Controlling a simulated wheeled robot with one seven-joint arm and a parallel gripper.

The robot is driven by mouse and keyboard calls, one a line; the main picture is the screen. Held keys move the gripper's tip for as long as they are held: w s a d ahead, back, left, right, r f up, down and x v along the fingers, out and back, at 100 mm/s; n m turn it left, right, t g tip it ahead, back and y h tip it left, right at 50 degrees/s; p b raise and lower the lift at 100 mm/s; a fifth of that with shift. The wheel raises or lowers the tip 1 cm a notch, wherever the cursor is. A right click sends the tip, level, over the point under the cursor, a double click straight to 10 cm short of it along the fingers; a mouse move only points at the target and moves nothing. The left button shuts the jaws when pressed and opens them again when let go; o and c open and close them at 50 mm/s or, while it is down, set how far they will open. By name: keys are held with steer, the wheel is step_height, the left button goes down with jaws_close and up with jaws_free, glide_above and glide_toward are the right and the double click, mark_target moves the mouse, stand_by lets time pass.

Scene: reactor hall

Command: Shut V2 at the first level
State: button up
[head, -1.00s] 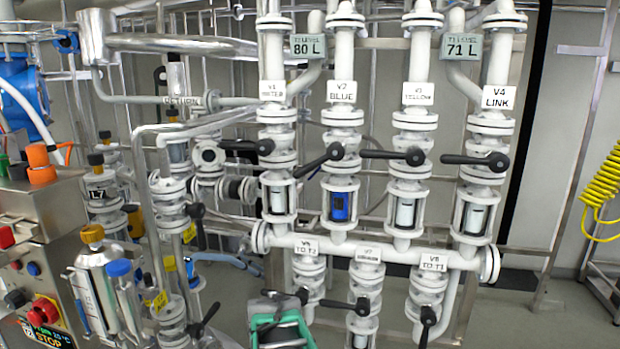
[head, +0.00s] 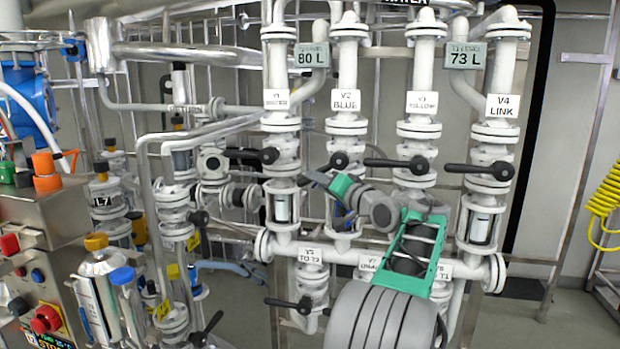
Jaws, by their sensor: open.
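The V2 valve, with its white label V2 BLUE (head: 345,100), is on the second white pipe from the left. Its black lever (head: 338,161) slants down-left from the hub; its outer end is partly hidden by my gripper. My gripper (head: 312,177) is open at the lever's outer part, in front of the V2 pipe; I cannot tell whether it touches the lever. My arm covers much of the V2 sight glass below. The left level display (head: 310,56) reads 80 L and the right one (head: 465,56) reads 73 L.
The V1 lever (head: 250,155), V3 lever (head: 395,164) and V4 lever (head: 480,170) lie roughly level, pointing left. Labels for lower valves are partly behind my arm. A control box (head: 45,240) stands at the left. A yellow coiled hose (head: 605,200) hangs at the right.

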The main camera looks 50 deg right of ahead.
steer(key=p+x, duration=0.1)
steer(key=x, duration=0.4)
steer(key=shift+c, duration=0.2)
jaws_close()
stand_by(1.1)
